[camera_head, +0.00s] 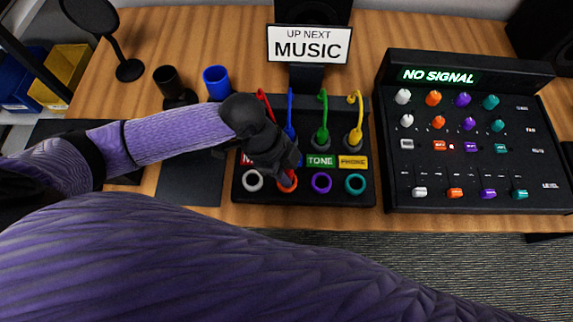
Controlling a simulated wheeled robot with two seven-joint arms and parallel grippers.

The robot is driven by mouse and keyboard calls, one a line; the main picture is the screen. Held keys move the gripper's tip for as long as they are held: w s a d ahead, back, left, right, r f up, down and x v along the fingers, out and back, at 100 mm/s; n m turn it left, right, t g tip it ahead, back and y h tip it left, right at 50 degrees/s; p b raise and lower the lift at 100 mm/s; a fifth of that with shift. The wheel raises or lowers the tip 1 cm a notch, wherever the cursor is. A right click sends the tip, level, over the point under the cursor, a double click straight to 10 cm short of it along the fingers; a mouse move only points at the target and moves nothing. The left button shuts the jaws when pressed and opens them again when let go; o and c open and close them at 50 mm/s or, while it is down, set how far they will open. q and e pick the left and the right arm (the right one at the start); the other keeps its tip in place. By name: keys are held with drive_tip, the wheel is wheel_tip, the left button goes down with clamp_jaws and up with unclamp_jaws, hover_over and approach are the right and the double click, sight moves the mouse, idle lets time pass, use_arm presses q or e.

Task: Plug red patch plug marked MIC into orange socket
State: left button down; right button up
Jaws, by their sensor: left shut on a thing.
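The patch box (340,198) stands on the wooden desk with white (252,180), orange (287,187), purple (321,182) and teal (355,184) sockets in its front row. My left gripper (287,172) is over the orange socket, shut on a red plug (293,174), and partly hides that socket. Whether the plug is seated or just above it, I cannot tell. A red cable (264,100) rises behind the gripper. The red label is mostly covered by my gripper. My right gripper is not in view.
Blue, green (322,120) and yellow (355,118) cables stand at the box's back row, above TONE and PHONE labels. A mixer (465,190) reading NO SIGNAL is on the right. A sign (309,45) reads UP NEXT MUSIC. A blue cup (217,82) stands behind my left arm.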

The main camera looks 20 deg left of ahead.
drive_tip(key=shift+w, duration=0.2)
use_arm(q)
drive_tip(key=shift+f, duration=0.2)
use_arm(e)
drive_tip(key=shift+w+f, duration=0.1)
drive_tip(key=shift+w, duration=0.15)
use_arm(q)
drive_tip(key=shift+f, duration=0.4)
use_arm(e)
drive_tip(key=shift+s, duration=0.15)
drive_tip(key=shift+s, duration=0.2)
use_arm(q)
drive_tip(key=shift+f, duration=0.25)
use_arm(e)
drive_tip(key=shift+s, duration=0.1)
